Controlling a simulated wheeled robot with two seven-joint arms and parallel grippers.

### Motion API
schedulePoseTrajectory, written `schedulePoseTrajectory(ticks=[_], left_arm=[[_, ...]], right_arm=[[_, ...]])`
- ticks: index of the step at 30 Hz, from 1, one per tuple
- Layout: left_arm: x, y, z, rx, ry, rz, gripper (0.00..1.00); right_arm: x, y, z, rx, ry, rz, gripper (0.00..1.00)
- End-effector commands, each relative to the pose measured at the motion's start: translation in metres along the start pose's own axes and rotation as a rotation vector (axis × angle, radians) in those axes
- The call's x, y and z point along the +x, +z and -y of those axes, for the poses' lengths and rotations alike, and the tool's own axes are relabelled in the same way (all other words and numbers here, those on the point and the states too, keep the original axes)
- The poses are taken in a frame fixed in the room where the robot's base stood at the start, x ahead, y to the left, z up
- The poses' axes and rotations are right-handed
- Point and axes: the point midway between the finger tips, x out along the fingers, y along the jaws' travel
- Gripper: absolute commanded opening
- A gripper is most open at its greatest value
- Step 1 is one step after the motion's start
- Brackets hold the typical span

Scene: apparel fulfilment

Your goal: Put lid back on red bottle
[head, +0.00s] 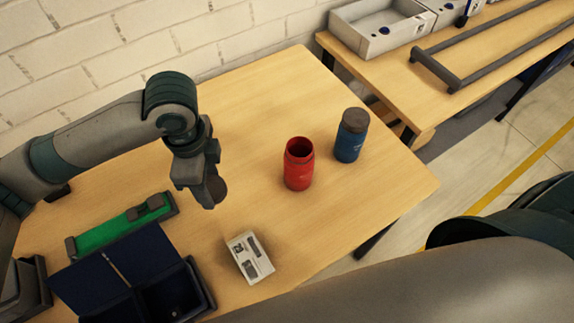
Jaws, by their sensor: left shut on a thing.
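The red bottle (298,165) stands upright and open-topped near the middle of the wooden table. My left gripper (212,192) is above the table to the left of the red bottle, apart from it. It is shut on a dark brownish round lid (218,190), partly hidden by the fingers. My right arm shows at the lower right, but its gripper is out of view.
A blue bottle (350,137) with a dark lid stands close behind and right of the red one. A white box (250,257), a dark blue open case (128,279) and a green tray (122,226) lie on the near side. The table (245,105) is clear behind the gripper.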

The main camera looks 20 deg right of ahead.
Motion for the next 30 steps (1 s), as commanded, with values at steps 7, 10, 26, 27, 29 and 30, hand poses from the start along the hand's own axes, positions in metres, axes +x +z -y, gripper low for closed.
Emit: schedulePoseTrajectory(ticks=[7,10,26,27,29,30], left_arm=[[-0.01,0.052,-0.002,-0.473,0.0,0.012,0.29],[-0.015,0.073,-0.004,-0.69,-0.001,0.013,0.29],[-0.048,0.162,-0.026,-1.738,0.0,-0.002,0.29],[-0.05,0.166,-0.028,-1.785,0.001,-0.004,0.29],[-0.051,0.169,-0.029,-1.839,0.002,-0.006,0.29],[-0.052,0.171,-0.03,-1.866,0.002,-0.006,0.29]], right_arm=[[0.0,0.0,0.0,0.0,0.0,0.0,0.75],[0.0,0.0,0.0,0.0,0.0,0.0,0.75],[0.0,0.0,0.001,0.0,-0.001,0.0,0.75],[0.0,0.0,0.001,0.0,-0.001,0.0,0.75],[0.0,0.0,0.001,0.0,-0.001,0.0,0.75],[0.0,0.0,0.001,0.0,-0.001,0.0,0.75]])
